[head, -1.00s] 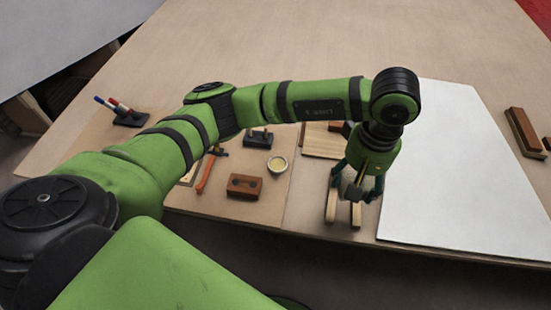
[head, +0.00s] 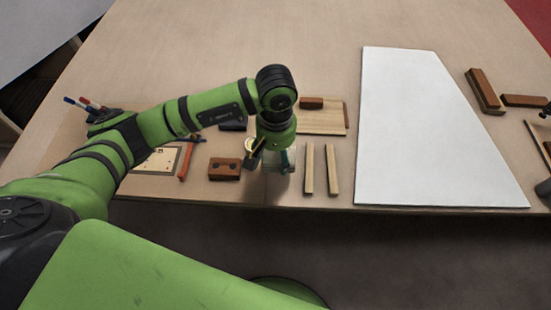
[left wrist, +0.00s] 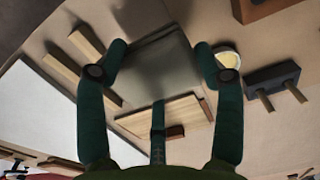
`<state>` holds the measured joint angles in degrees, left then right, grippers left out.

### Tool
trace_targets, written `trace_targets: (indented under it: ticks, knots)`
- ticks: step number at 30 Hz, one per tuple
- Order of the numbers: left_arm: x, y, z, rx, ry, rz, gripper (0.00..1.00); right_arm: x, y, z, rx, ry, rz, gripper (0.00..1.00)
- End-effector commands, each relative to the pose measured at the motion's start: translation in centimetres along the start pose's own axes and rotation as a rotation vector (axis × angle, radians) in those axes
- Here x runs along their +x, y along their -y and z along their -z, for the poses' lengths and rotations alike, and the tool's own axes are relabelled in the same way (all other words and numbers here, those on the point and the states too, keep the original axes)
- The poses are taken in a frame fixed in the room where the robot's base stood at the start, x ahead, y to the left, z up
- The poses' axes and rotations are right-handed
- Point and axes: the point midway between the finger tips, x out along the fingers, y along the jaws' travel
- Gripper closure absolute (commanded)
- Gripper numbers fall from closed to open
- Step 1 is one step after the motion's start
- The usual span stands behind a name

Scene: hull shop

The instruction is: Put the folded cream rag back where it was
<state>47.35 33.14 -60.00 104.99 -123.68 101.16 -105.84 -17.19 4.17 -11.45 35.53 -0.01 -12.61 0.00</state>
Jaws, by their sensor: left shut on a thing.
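The folded cream rag (left wrist: 165,62) shows in the left wrist view as a flat, shaded, greyish square between my fingers. In the head view, a pale part of it (head: 279,183) shows low between the fingers. My left gripper (head: 271,170) is shut on it, pointing down near the table's front edge, left of two wooden strips (head: 320,169). I cannot tell whether the rag touches the table. My right gripper is not in view.
A brown block (head: 225,169) and an orange-handled hammer (head: 187,160) lie left of the gripper. A small bowl (left wrist: 228,58) is close beside it. A wooden board (head: 320,121) lies behind, and a large white panel (head: 425,135) to the right.

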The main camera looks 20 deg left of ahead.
Motion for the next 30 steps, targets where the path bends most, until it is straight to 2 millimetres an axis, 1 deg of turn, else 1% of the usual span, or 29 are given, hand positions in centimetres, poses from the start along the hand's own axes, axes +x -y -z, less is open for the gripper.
trace_targets:
  ticks: [6, 9, 17, 22, 23, 24, 25, 30]
  knots:
    - [2.9, 0.0, -0.2, -0.001, 0.006, 0.001, 0.62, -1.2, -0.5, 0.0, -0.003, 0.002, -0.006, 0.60]
    - [3.8, 0.0, -0.1, -0.001, 0.002, 0.001, 0.62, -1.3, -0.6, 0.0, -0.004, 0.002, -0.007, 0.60]
    - [4.0, 0.0, 0.0, 0.000, 0.000, 0.000, 0.62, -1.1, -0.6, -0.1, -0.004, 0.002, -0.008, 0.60]
    - [4.4, 0.0, 0.0, 0.000, 0.000, 0.000, 0.62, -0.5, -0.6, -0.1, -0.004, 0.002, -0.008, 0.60]
    - [4.4, 0.0, 0.0, 0.000, 0.000, 0.000, 0.28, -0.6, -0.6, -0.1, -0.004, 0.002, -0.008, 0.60]
    - [4.3, 0.0, 0.0, 0.000, 0.000, 0.000, 0.12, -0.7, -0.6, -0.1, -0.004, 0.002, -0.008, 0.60]
    - [4.3, 0.0, -0.1, 0.000, 0.000, 0.000, 0.08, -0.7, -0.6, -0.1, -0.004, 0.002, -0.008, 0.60]
    - [4.3, 0.0, -0.1, 0.000, 0.001, 0.000, 0.08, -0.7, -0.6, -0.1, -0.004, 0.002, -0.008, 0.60]
